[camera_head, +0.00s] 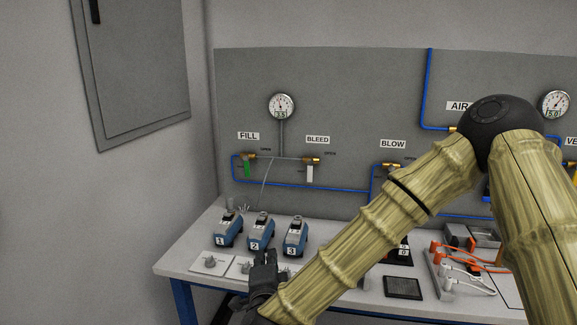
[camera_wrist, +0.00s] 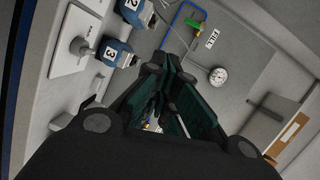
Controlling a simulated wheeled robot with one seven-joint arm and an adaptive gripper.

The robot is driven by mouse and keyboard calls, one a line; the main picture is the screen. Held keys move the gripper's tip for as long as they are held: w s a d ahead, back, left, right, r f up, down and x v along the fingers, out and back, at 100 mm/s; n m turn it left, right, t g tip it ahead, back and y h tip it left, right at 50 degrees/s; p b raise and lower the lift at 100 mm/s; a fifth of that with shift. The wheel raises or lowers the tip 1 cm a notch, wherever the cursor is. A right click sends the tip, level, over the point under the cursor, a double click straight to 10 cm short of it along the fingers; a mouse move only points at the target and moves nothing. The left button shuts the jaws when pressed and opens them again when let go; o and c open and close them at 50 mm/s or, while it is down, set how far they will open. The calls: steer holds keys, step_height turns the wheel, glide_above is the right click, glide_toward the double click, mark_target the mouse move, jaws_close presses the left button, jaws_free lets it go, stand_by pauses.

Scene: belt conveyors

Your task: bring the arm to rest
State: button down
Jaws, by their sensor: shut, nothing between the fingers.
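My gripper (camera_head: 265,259) is in the lower middle of the head view, pointing up and away over the front of the bench. It is shut and holds nothing. In the wrist view its dark fingers (camera_wrist: 164,76) are drawn together. In the head view it overlaps the blue device numbered 2 (camera_head: 261,233) and the small plates in front of it; whether it touches them I cannot tell. My arm crosses the right half of the head view, bent at a dark joint high up, and hides part of the bench.
Blue devices 1 (camera_head: 228,231) and 3 (camera_head: 295,237) stand on the white bench (camera_head: 180,264). Behind is a grey panel (camera_head: 350,90) with a gauge (camera_head: 281,106), valves and blue pipes.

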steer(key=s+d+f+n+g, duration=0.3)
steer(key=s+f, duration=0.2)
steer(key=f, duration=0.6)
steer(key=s+d+f+n+g+y, duration=0.1)
steer(key=s+d+f+n+g, duration=0.3)
steer(key=f, duration=0.7)
steer(key=s+d+f+n+g, duration=0.25)
steer(key=s+f, duration=0.35)
steer(key=f, duration=0.4)
steer(key=s+d+f+n+g, duration=0.1)
steer(key=s+d+f+g, duration=0.1)
steer(key=s+d+f, duration=0.2)
steer(key=s+d+f+n+g+h, duration=0.1)
steer(key=s+d+f+n+g, duration=0.1)
steer(key=s+d, duration=0.6)
steer(key=s+d+f+n+g+h, duration=0.1)
steer(key=s+d+f, duration=0.5)
steer(key=s, duration=0.6)
steer(key=shift+s+f+n+g, duration=0.15)
steer(key=shift+f+n+g, duration=0.2)
steer(key=shift+n+g, duration=0.55)
